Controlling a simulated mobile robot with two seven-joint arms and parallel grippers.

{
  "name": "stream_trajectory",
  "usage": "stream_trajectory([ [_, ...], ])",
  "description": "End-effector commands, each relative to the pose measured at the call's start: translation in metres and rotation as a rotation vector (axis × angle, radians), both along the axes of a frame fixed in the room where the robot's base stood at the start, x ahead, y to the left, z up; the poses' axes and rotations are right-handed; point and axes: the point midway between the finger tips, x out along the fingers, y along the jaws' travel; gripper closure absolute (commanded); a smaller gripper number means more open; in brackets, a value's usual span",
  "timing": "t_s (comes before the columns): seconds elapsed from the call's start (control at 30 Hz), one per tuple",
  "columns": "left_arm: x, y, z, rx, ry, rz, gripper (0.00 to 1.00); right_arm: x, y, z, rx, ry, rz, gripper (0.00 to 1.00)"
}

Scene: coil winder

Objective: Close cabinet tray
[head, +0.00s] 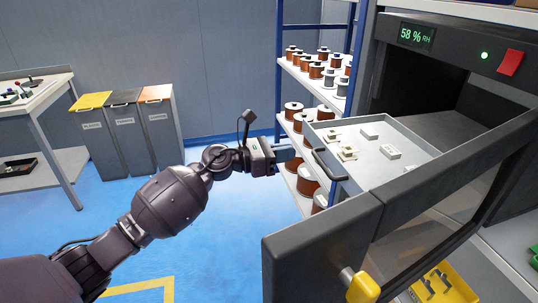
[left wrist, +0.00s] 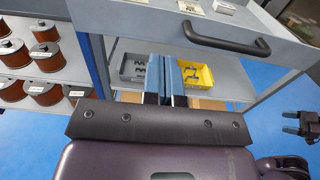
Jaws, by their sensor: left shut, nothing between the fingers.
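The cabinet tray (head: 412,138) is a grey drawer pulled out of the dark cabinet (head: 412,80), with small pale parts lying in it. Its dark bar handle (head: 328,166) is on the front face and also shows in the left wrist view (left wrist: 228,42). My left gripper (head: 287,154) is shut and empty, just left of the tray front and apart from the handle in the head view. In the left wrist view its fingers (left wrist: 172,66) show below the tray front, left of the handle. A dark shape at that view's right edge may be my right gripper (left wrist: 297,124); its jaw state is unclear.
The cabinet's dark-framed door (head: 400,205) with a yellow-knobbed handle (head: 358,287) stands open at front right. A shelf with copper spools (head: 315,70) is behind the gripper. Bins (head: 125,125) stand at the back left. A yellow bin (left wrist: 198,74) sits below the tray.

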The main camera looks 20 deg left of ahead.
Motion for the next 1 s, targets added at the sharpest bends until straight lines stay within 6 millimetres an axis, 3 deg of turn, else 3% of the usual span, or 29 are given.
stream_trajectory([
  [0.2, 0.02, -0.031, -0.001, -0.003, 0.001, -0.001, 1.0, -0.001, 0.001, -0.004, 0.002, 0.005, 0.0, 0.31],
  [0.4, 0.031, -0.046, -0.001, -0.002, 0.001, 0.0, 1.0, 0.002, 0.002, -0.004, 0.003, 0.0, 0.002, 0.31],
  [1.0, 0.035, -0.052, 0.0, -0.001, 0.0, 0.0, 1.0, 0.004, 0.001, -0.003, 0.002, -0.003, 0.002, 0.31],
])
